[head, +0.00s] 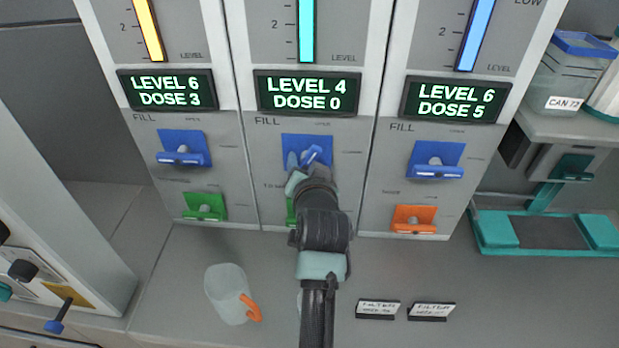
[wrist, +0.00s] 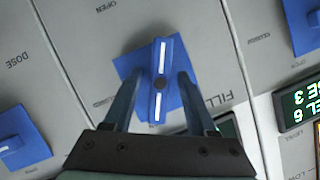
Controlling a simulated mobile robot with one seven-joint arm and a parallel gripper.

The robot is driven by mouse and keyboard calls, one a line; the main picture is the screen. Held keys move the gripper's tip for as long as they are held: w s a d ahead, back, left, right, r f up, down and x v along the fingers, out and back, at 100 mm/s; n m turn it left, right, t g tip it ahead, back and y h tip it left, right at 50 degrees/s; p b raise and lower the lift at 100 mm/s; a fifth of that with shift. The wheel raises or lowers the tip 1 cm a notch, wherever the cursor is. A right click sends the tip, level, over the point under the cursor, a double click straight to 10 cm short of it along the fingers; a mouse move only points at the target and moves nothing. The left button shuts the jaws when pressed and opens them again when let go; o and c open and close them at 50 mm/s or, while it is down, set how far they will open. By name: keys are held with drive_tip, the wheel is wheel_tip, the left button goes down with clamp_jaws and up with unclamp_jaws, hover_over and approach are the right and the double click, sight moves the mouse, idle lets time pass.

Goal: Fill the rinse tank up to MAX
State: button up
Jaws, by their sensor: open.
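The middle tank column shows a cyan level bar (head: 306,30) and a display (head: 307,93) reading LEVEL 4, DOSE 0. No tank name or MAX mark is readable in either view. Below the display is the middle blue FILL handle (head: 318,152), partly hidden by my gripper (head: 305,160) and tilted, unlike the level handles beside it. In the wrist view, this handle (wrist: 160,65) has a white stripe and lies between the two fingers of my gripper (wrist: 158,88). The fingers are open, one on each side, with small gaps visible.
The left column (head: 167,90) reads LEVEL 6, DOSE 3; the right (head: 455,99) reads LEVEL 6, DOSE 5. A green lever (head: 205,207) and an orange lever (head: 414,219) sit below. A clear jug (head: 228,293) and two small signs (head: 378,309) stand on the counter.

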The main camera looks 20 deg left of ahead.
drive_tip(key=b+v, duration=0.1)
drive_tip(key=v, duration=1.1)
drive_tip(key=shift+s, duration=0.2)
drive_tip(key=shift+r, duration=0.1)
idle(6.0)
